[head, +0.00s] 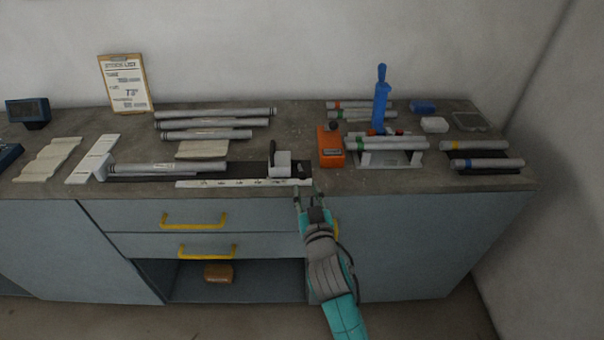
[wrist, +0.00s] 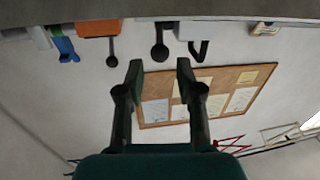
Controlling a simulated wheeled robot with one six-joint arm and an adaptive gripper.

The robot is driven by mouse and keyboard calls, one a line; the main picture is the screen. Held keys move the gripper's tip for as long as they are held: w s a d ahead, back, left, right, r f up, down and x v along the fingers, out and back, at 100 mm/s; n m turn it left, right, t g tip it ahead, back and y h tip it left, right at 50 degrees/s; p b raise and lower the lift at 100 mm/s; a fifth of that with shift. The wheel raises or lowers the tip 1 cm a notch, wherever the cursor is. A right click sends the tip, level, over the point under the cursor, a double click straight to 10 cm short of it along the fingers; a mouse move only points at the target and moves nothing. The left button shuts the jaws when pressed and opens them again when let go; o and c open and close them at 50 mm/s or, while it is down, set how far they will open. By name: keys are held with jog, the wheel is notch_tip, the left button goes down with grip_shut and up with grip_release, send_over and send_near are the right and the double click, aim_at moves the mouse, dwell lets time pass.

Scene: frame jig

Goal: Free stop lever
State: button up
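A white stop block (head: 281,160) sits at the right end of a dark rail on the bench. An upright black lever (head: 272,153) stands at the block's left side. The white block (wrist: 188,30) also shows at the top of the wrist view. A black round-ended piece (wrist: 160,52) and a black loop-shaped piece (wrist: 199,50) show near it. I cannot tell which of these is the lever. My gripper (head: 307,190) is open and empty, in front of the bench edge, below and right of the block. Its spread fingers (wrist: 158,80) touch nothing in the wrist view.
A tube (head: 165,167) lies along the rail, and a white ruled strip (head: 230,183) lies at the front edge. An orange device (head: 330,147) and a blue upright tool (head: 381,100) stand to the right. Yellow-handled drawers (head: 195,219) are below the bench.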

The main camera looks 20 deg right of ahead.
aim_at(304, 179)
jog(key=w, duration=0.7)
jog(key=shift+d, duration=0.4)
grip_shut()
